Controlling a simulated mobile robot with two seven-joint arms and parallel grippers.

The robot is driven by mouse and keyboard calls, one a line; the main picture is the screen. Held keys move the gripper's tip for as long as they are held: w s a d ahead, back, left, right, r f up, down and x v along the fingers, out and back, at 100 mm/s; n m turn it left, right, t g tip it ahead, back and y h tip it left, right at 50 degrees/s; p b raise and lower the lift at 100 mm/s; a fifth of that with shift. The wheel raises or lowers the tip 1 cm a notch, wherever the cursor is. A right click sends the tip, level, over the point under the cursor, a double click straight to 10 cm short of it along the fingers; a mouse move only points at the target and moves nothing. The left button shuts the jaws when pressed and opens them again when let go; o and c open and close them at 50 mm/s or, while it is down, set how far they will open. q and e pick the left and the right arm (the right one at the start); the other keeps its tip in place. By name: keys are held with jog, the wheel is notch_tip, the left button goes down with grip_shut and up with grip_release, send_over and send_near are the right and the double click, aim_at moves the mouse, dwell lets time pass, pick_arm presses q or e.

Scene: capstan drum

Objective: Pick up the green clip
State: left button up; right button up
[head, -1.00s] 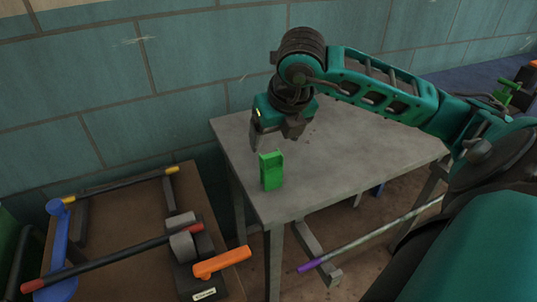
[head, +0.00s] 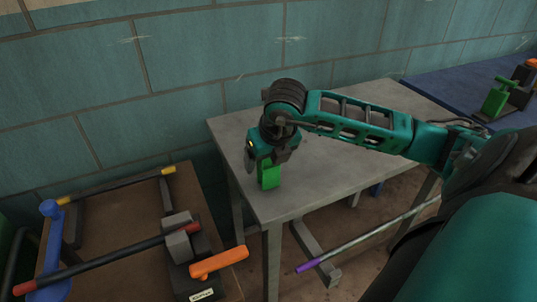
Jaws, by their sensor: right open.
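The green clip (head: 269,178) stands upright on the grey table near its left front edge. My right gripper (head: 262,167) is low over the clip, its fingers reaching down at the clip's upper part. The gripper hides the top of the clip. The jaws are open, and I cannot tell whether a finger touches the clip. My left gripper is not in view.
The grey table (head: 330,175) is otherwise bare. At the left is a brown board (head: 125,220) with bars, a blue post and an orange handle (head: 218,262). A purple-tipped rod (head: 310,265) is below the table. A blue surface with green parts (head: 497,97) is at the far right.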

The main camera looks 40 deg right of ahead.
jog(key=c, duration=1)
jog(key=shift+c, duration=0.3)
jog(key=shift+r, duration=0.2)
